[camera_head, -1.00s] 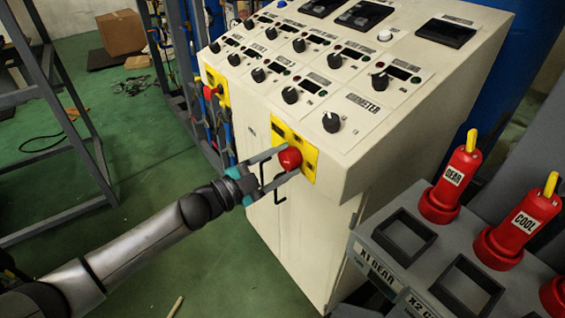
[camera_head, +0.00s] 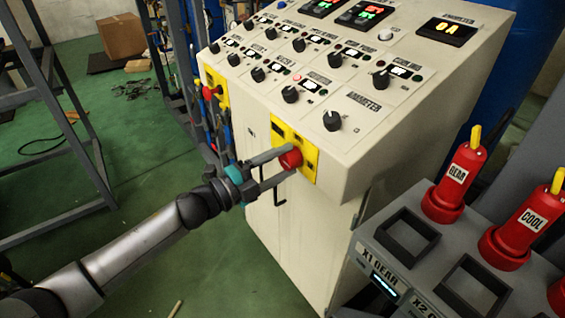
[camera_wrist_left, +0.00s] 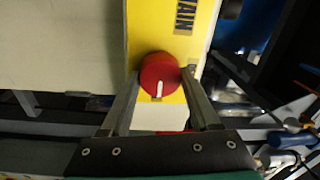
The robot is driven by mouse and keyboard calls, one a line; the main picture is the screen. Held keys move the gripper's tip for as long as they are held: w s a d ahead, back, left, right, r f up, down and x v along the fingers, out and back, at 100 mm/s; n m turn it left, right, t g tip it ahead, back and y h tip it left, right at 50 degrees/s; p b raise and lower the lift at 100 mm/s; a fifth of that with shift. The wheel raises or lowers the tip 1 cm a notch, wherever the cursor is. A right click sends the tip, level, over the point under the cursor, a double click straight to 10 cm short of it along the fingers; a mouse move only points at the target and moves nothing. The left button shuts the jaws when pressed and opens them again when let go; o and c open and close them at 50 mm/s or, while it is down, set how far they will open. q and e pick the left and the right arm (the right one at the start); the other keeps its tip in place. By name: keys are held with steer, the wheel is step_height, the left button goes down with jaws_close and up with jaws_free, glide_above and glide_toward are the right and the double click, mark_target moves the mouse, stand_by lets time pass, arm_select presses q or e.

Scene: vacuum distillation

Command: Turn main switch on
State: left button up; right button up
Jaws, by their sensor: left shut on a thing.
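The main switch is a round red knob (camera_head: 291,159) on a yellow plate (camera_head: 309,163) on the front of the cream control cabinet (camera_head: 370,140). In the left wrist view the red knob (camera_wrist_left: 160,75) has a white mark near its lower edge, and the yellow plate (camera_wrist_left: 150,25) carries the word MAIN. My left gripper (camera_head: 284,164) is shut on the knob, one finger on each side. The ammeter display (camera_head: 447,29) and other panel displays are lit. My right gripper is not in view.
Another red knob (camera_head: 210,91) on a yellow plate sits farther left on the cabinet. Black dials (camera_head: 332,120) cover the sloping top. A grey unit with red handles (camera_head: 458,180) stands at the right. A grey frame (camera_head: 80,130) stands at the left; green floor lies between.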

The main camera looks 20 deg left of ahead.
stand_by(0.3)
arm_select(q)
steer(key=o, duration=1.4)
steer(key=shift+c, duration=0.2)
steer(key=v, duration=1.5)
steer(key=shift+s+b, duration=0.15)
steer(key=shift+b, duration=0.3)
